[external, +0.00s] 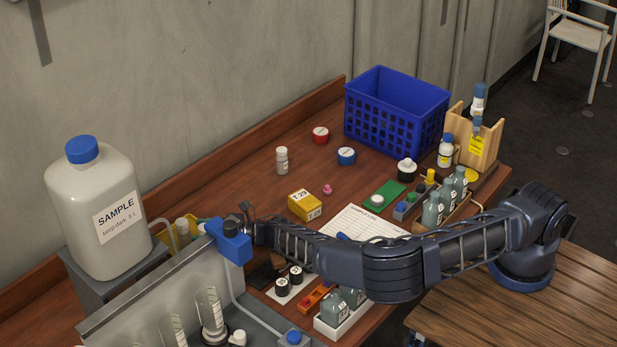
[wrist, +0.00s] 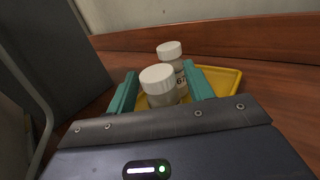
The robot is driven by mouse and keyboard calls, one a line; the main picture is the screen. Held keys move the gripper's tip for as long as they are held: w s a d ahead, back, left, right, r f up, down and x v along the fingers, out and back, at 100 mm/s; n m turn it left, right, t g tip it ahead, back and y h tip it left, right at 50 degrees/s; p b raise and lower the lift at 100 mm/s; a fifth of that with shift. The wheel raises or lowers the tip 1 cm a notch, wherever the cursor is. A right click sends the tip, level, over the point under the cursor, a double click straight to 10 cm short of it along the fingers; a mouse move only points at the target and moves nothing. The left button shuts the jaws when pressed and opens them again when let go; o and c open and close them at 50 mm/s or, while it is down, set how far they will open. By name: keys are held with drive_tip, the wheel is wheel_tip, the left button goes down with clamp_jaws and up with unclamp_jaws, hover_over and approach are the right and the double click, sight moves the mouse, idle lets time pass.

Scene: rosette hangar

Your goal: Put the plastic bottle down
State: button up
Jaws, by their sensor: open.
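A white plastic bottle (wrist: 160,88) with a ribbed white cap stands between the two teal fingers of my gripper (wrist: 161,80) in the wrist view. The fingers are open on either side of it; I cannot tell whether either touches it. A second white bottle (wrist: 178,68) with a label stands just behind it. Both appear to be in a yellow tray (wrist: 222,82). In the external view the tray and bottles (external: 183,231) show partly behind the grey panel, and my gripper (external: 243,217) is partly hidden by a blue block.
A grey panel (external: 165,289) with a blue block (external: 232,242) stands close by my gripper. A big SAMPLE jug (external: 89,215) stands left of the tray. A blue crate (external: 397,105) is at the back. Some bare tabletop (external: 233,183) lies behind my gripper.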

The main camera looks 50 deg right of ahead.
drive_tip(key=v, duration=0.3)
drive_tip(key=shift+s+d, duration=0.15)
wheel_tip(320, 180, up, 7)
drive_tip(key=shift+d, duration=0.1)
